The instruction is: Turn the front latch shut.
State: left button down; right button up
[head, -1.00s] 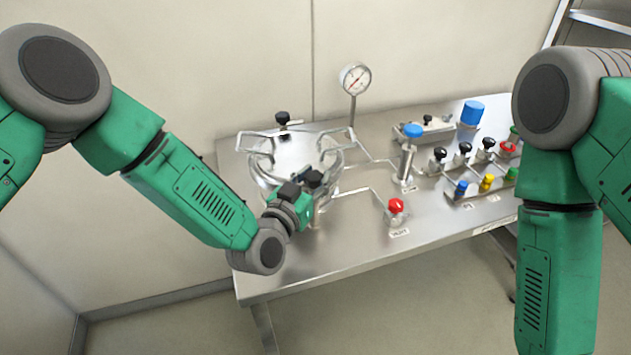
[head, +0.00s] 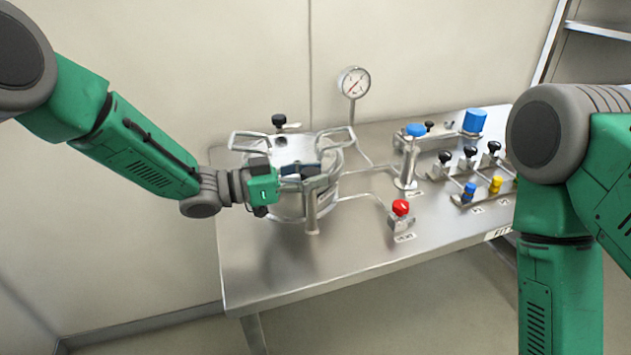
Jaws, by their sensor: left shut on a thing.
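The steel reactor vessel (head: 290,207) stands at the left of the steel table, with its lid on and raised bar handles at its left and right. The front latch (head: 312,208) shows as an upright steel post at the vessel's front, with its top partly behind the fingers. My left gripper (head: 303,175) comes in from the left, level with the lid's front edge, and its dark fingers are shut on the latch's top. The fingers hide the grasped part, so the latch's exact angle is hard to tell. My right gripper is outside the picture.
A black knob (head: 279,120) stands at the lid's back. A pressure gauge (head: 354,83) rises behind the vessel. To the right are a red-knobbed valve (head: 400,208), a blue-topped cylinder (head: 410,160) and several small valves. The table's front left is clear.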

pick_arm(q)
jog(key=shift+w+m+g, duration=0.1)
jog(key=shift+m+g, duration=0.4)
jog(key=shift+g, duration=0.2)
jog(key=c, duration=1.1)
grip_release()
jog(key=shift+a, duration=0.1)
jog(key=shift+o, duration=0.2)
jog(key=shift+a, duration=0.15)
jog(key=s+a, duration=0.2)
jog(key=a, duration=1)
jog(key=shift+d, duration=0.1)
